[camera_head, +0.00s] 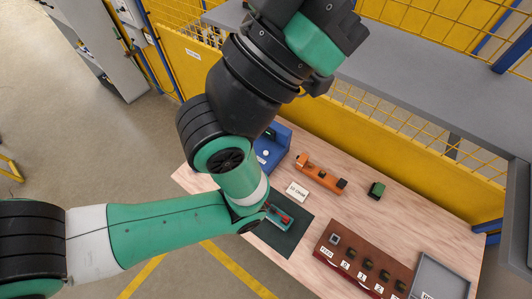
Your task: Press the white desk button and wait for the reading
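A blue device (280,140) stands at the back left of the wooden table. A small white round button (265,153) shows on its front, with a small dark and green display above it. My green and dark arm comes in from the left, bends over the table's left side and rises to the top edge, hiding part of the device's left side. No gripper fingers can be made out in this view, neither left nor right. I cannot read any reading on the display.
A dark mat (290,238) holds a teal and red item (279,217), partly behind my arm. A white label card (298,190), an orange fixture (321,172), a green block (376,190), a brown rack (345,272) with several dark pieces and a grey tray (440,274) stand on the table.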

